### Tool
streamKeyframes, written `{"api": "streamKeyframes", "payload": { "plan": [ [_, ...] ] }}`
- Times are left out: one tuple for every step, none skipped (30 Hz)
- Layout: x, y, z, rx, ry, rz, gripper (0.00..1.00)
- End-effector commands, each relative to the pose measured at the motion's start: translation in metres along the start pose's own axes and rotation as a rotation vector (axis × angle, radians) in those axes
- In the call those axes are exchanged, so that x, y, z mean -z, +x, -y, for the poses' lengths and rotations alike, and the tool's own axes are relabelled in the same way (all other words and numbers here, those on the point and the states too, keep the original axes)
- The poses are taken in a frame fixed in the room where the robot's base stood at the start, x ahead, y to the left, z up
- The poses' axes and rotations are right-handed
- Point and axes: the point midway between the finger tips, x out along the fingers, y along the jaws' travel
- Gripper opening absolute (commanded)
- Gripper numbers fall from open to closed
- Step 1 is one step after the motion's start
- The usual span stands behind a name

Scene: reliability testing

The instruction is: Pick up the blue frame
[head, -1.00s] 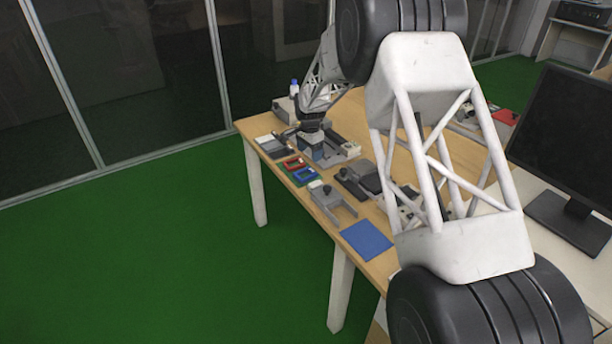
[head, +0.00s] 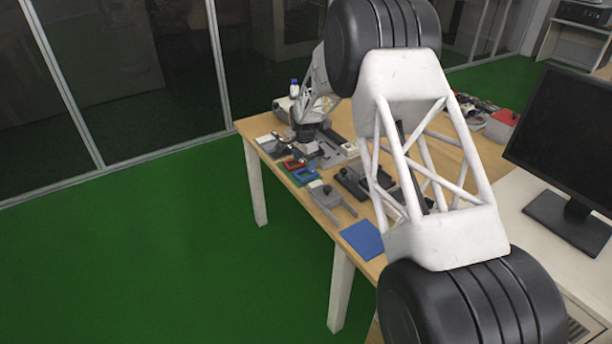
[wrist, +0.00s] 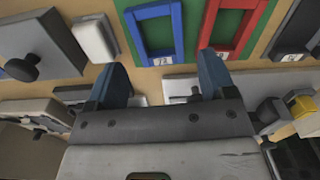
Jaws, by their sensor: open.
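The blue frame (wrist: 177,28) lies on a green board next to a red frame (wrist: 225,40) in the wrist view, at the top. A small numbered label sits at the blue frame's near edge. In the head view the blue frame (head: 306,174) is small, beside the red frame (head: 293,164) near the table's left edge. My gripper (wrist: 162,78) is open and empty, its two blue fingers spread apart. In the wrist view the fingertips are just short of the blue frame's near edge. In the head view, my gripper's fingers are hard to make out.
Grey fixtures stand around the frames, including a plate with a black knob (wrist: 22,68) at left. A blue mat (head: 362,240) lies near the table's front.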

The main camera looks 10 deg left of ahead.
Motion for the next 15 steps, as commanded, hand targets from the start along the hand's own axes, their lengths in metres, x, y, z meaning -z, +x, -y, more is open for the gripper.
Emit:
{"api": "streamKeyframes", "payload": {
  "plan": [
    [0.0,0.0012,0.0001,0.0,0.0,0.0,0.77],
    [0.0,0.0015,0.0001,0.001,0.0,0.0,0.77],
    [0.0,0.0015,0.0002,0.001,0.0,0.0,0.77],
    [0.0,0.0015,0.0002,0.001,0.0,0.0,0.77],
    [0.0,0.0015,0.0002,0.001,0.0,0.0,0.77],
    [0.0,0.0015,0.0001,0.001,0.0,0.0,0.77],
    [0.0,0.0015,0.0001,0.001,0.0,0.0,0.77],
    [0.0,0.0015,0.0001,0.001,0.0,0.0,0.77],
    [0.0,0.0017,0.0001,0.001,0.0,0.0,0.77],
    [0.0,0.0019,0.0001,0.001,0.0,0.0,0.77],
    [-0.0001,0.0025,0.0,0.001,0.0,0.0,0.77],
    [-0.0003,0.0038,-0.0001,0.0,0.0,0.0,0.77],
    [-0.0005,0.0051,-0.0002,0.0,0.0,0.0,0.77],
    [-0.0007,0.0069,-0.0003,0.0,0.0,0.0,0.77],
    [-0.001,0.0098,-0.0006,0.0,0.0,0.0,0.77]
  ]
}}
